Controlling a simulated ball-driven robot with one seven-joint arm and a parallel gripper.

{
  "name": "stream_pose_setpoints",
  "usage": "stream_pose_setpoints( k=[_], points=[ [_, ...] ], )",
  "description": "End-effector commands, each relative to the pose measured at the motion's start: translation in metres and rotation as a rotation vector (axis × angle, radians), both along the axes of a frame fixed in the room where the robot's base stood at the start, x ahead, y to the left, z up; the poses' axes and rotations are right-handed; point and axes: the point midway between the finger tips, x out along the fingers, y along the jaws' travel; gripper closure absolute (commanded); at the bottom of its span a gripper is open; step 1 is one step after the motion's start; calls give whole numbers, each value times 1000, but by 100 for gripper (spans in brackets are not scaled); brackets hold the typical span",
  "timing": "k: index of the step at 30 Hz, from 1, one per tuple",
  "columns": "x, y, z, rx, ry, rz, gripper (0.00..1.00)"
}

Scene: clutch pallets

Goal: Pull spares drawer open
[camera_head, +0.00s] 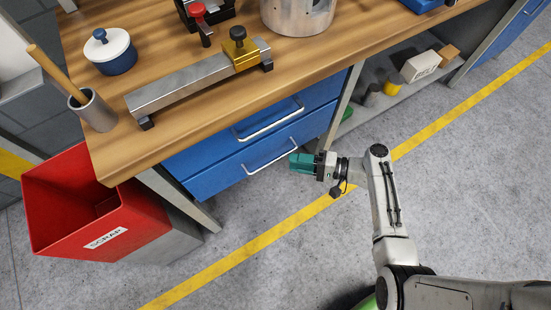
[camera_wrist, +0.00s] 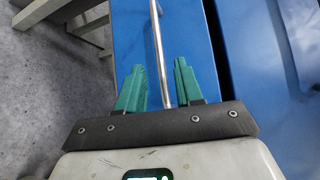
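Two blue drawers sit under the wooden bench, an upper drawer (camera_head: 300,97) and a lower drawer (camera_head: 226,181), each with a silver bar handle. Both look closed in the head view. My gripper (camera_head: 300,162), with teal fingers, is at the right end of the lower drawer's handle (camera_head: 262,163). In the wrist view my gripper (camera_wrist: 161,88) is open, with the handle bar (camera_wrist: 158,50) running between its two fingers. A gap shows on both sides of the bar, wider on the left. The drawer labels are not visible.
A red SCRAP bin (camera_head: 105,215) stands left of the drawers by a bench leg. A shelf (camera_head: 385,100) with boxes is to the right. The grey floor with a yellow line (camera_head: 270,228) is clear in front of the drawers.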

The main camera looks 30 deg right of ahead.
Motion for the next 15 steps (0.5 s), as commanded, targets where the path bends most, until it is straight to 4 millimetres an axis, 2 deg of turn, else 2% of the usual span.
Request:
stream_pose_setpoints(
  k=[7, 15],
  points=[
    [31, 32, -7, -1, 1, 4, 64],
    [48, 50, -11, -1, 1, 1, 64]
  ],
)
